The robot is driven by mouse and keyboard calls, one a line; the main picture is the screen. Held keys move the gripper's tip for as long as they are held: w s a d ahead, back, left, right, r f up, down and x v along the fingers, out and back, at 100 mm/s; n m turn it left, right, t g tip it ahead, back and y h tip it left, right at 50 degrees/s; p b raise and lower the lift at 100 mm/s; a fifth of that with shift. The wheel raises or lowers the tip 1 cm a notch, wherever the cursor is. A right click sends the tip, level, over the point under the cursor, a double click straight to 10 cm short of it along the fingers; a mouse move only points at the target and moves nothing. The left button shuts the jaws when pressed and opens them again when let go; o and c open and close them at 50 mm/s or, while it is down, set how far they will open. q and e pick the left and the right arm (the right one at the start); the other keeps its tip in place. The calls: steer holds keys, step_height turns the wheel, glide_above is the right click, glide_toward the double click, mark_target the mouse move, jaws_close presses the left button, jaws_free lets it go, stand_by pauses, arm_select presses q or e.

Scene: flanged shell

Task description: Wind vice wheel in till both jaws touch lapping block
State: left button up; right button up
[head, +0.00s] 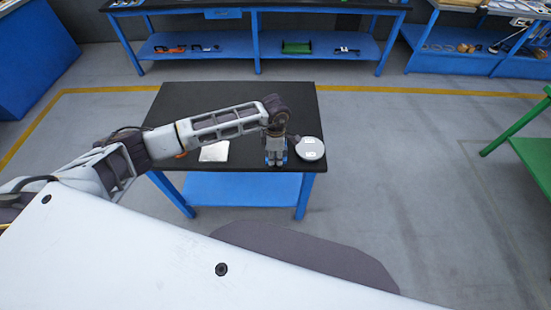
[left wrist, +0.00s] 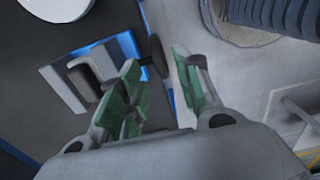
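The vice (head: 270,157), blue and grey, stands near the front right of the black table, partly hidden by my left gripper (head: 275,150). The left wrist view shows its pale grey jaw (left wrist: 62,88) and blue body (left wrist: 126,45). A darker grey block with a light edge, seemingly the lapping block (left wrist: 86,82), sits among the jaws; any gaps are unclear. The dark vice wheel (left wrist: 157,55) shows nearly edge-on between the green-padded fingers of my left gripper (left wrist: 157,62). The fingers stand apart; I see no clear contact. My right gripper is out of view.
A round pale disc (head: 310,148) lies just right of the vice. A light flat plate (head: 214,152) lies left on the black table (head: 200,98), with a small orange item (head: 181,155) nearby. The table's back is clear. A green bench (head: 535,150) stands far right.

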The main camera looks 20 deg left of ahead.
arm_select(q)
steer(key=shift+f, duration=1.6)
jaws_close()
